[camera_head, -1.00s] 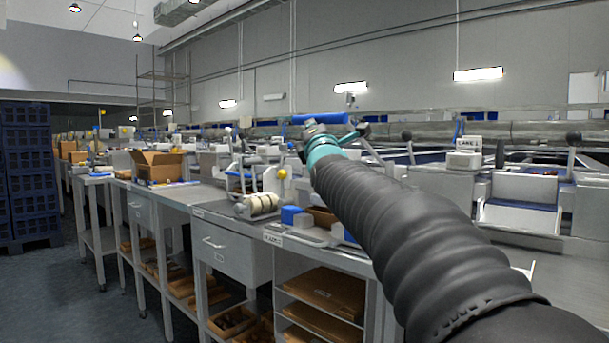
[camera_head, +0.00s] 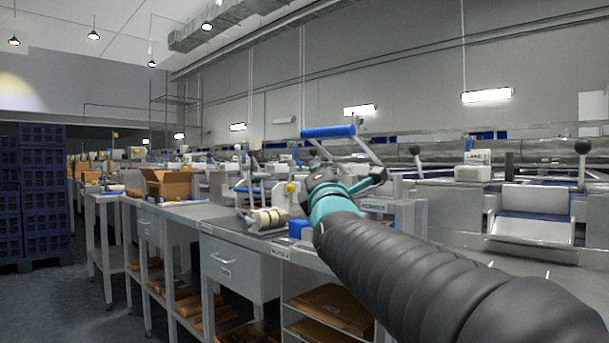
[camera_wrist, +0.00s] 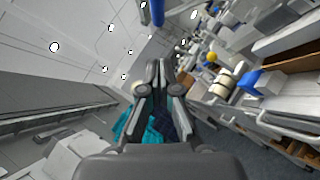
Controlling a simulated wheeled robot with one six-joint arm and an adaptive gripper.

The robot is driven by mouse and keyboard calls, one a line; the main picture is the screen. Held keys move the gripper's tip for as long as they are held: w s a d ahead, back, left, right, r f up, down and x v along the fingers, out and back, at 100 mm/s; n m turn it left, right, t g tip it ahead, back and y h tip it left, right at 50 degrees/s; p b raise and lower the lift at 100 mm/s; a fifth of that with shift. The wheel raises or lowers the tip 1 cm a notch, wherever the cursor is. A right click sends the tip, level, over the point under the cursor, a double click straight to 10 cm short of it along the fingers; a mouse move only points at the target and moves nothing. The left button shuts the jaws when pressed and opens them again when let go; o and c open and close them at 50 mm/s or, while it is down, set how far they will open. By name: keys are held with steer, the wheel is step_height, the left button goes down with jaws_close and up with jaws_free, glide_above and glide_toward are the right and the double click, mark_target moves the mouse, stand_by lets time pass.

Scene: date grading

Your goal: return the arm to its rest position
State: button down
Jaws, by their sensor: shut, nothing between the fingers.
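My arm, in a black ribbed sleeve with a teal wrist, reaches in from the lower right of the head view. Its end is in front of the workbench (camera_head: 190,212). My gripper, at the far end of the wrist, is mostly hidden by the wrist in the head view. In the wrist view my gripper (camera_wrist: 158,68) has its two dark fingers close together, shut, with nothing seen between them. It points into open space above the benches. A blue bar (camera_head: 328,131) on grey legs shows just above the wrist; I cannot tell whether it touches my arm.
A roller with pale bands (camera_head: 265,219), a yellow knob (camera_head: 291,187) and a blue block (camera_head: 298,228) are on the bench left of my wrist. An open cardboard box (camera_head: 168,183) stands farther back. Blue crates (camera_head: 42,215) are stacked at far left. The floor between is clear.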

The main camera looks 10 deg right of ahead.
steer(key=shift+s+f, duration=0.15)
steer(key=shift+s, duration=0.15)
stand_by(0.4)
steer(key=s+a+f+m+g+y, duration=0.15)
steer(key=f+m+g, duration=0.45)
steer(key=f, duration=0.6)
steer(key=s+a+f+m+g+y, duration=0.15)
steer(key=f+m+g, duration=0.25)
steer(key=f+m, duration=0.6)
steer(key=s+f+m+g+p, duration=0.1)
steer(key=s+f+m+g, duration=0.1)
steer(key=s+f, duration=0.3)
steer(key=s+d+f+m+g+p, duration=0.1)
steer(key=s+f, duration=0.5)
steer(key=s, duration=0.7)
steer(key=s+d+f+m+g+h+p, duration=0.1)
steer(key=s+f+m+g+p, duration=0.1)
steer(key=s, duration=0.7)
steer(key=shift+s+f+m+g, duration=0.3)
steer(key=shift+f+m+g, duration=0.65)
steer(key=shift+f, duration=0.95)
